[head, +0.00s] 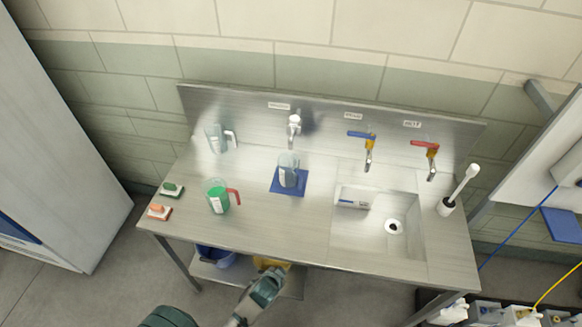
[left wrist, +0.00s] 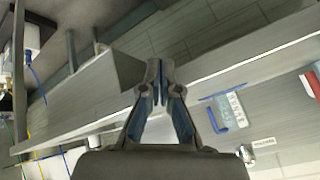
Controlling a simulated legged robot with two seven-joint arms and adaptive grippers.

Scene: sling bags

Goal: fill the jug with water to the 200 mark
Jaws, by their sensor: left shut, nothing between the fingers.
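A clear jug (head: 288,170) stands upright on a blue mat (head: 275,187) below a chrome tap (head: 293,124); its water level and marks are too small to read. A clear jug with blue edging (left wrist: 232,108) shows in the left wrist view. A jug with green contents and a red handle (head: 217,198) stands at the left. Another clear jug (head: 217,138) with a pale handle is behind it. My left gripper (left wrist: 160,68) is shut and empty, away from the jugs; its fingertips are not clear in the head view. My right gripper is not seen.
A blue-lever tap (head: 366,150) and a red-lever tap (head: 430,158) stand over the sink (head: 375,240). A brush in a holder (head: 452,195) is at the right. The counter's front middle (head: 285,235) is clear.

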